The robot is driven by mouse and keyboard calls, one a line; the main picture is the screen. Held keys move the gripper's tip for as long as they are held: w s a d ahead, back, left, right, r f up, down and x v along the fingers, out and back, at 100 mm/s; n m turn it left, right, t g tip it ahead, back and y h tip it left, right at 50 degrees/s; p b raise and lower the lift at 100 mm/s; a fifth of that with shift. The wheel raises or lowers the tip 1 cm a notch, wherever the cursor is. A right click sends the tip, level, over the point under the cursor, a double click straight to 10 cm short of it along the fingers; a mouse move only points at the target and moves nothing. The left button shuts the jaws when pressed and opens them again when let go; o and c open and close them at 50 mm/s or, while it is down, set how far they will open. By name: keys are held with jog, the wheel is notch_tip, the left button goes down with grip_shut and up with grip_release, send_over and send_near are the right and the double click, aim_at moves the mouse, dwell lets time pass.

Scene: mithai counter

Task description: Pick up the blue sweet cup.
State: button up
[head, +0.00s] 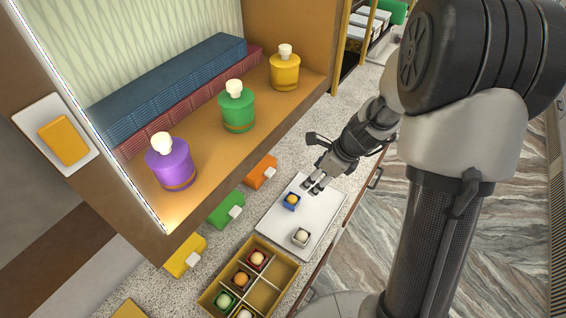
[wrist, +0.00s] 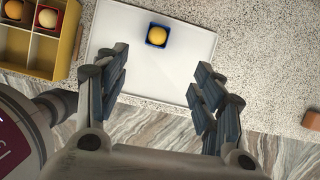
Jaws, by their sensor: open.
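The blue sweet cup (head: 290,201) holds a round yellow sweet and sits on the white tray (head: 268,222), toward its far end. It also shows in the wrist view (wrist: 157,36), ahead of my fingers and roughly centred between them. My gripper (head: 314,186) is open and empty, just beyond the blue cup in the head view and apart from it. In the wrist view the two fingers (wrist: 160,85) stand wide apart, with bare tray and floor showing between them. A second cup (head: 301,237), grey-white with a pale sweet, sits on the tray's near part.
A yellow divided box (head: 272,262) with several sweets stands beside the tray. Orange (head: 262,171), green (head: 226,209) and yellow (head: 186,256) blocks line the counter. A shelf above holds purple (head: 172,166), green (head: 237,110) and yellow (head: 285,74) jars. The counter's front edge runs close to the tray.

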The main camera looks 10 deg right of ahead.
jog(key=b, duration=0.5)
send_near(294, 198)
jog(key=shift+m, duration=0.3)
jog(key=x, duration=0.4)
jog(key=shift+w+d+f, duration=0.1)
jog(key=shift+d+f, duration=0.1)
jog(key=shift+f, duration=0.1)
jog(key=b+x, duration=0.1)
jog(key=x, duration=0.3)
jog(key=shift+a+f+b, duration=0.2)
jog(key=shift+a+b, duration=0.15)
jog(key=shift+a, duration=0.1)
jog(key=shift+a+f, duration=0.1)
jog(key=shift+f, duration=0.3)
jog(key=shift+c, duration=0.4)
jog(key=c, duration=1.1)
jog(key=shift+o, duration=0.2)
